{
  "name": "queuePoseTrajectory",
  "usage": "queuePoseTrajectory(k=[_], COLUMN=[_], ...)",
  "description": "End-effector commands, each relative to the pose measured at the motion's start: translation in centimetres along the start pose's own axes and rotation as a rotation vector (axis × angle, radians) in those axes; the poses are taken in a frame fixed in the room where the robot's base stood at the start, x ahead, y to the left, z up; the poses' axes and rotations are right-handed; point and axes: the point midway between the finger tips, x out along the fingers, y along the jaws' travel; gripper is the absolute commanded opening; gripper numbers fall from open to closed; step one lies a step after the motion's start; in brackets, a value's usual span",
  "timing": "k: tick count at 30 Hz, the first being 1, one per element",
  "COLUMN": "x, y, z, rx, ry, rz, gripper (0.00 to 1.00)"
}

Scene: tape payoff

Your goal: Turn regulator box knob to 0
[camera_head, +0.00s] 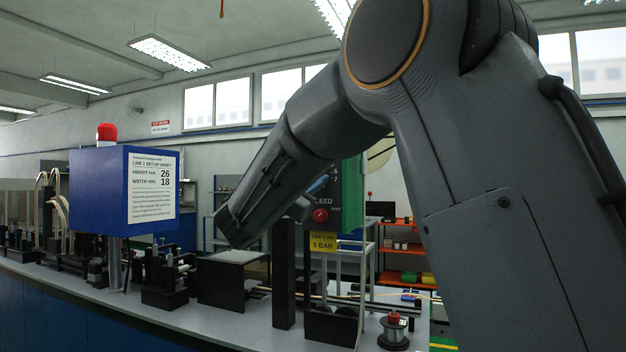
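The regulator box (327,190) is a dark panel behind my arm, right of the middle of the head view. Its red knob (320,215) shows on its front, below lettering that reads "LEED", with the start hidden. The knob's pointer and exact setting are too small to read. A yellow label (323,241) under it reads "5 BAR". My gripper (303,205) is mostly hidden by the forearm, apparently just left of the knob. Its fingers cannot be made out, nor whether it touches the knob.
A blue box with a set-up sheet (151,187) and red lamp (107,132) stands on the left. Black blocks (284,273), a metal frame (366,270) and a spool (393,332) crowd the grey bench (240,329). Orange shelves (402,250) stand behind.

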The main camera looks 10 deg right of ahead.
Motion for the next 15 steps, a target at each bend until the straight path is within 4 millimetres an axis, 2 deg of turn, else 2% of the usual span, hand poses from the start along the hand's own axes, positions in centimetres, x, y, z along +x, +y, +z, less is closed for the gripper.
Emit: queuePoseTrajectory(k=[3, 4, 6, 15], x=[0.04, 0.03, 0.03, -0.06], y=[0.15, 0.16, 0.14, 0.05], z=[0.1, 0.1, 0.09, 0.03], rx=[0.002, 0.002, 0.002, 0.002], ry=[-0.001, -0.001, -0.001, 0.0], rz=[0.003, 0.003, 0.002, 0.001], gripper=[0.01, 0.29, 0.4, 0.42])
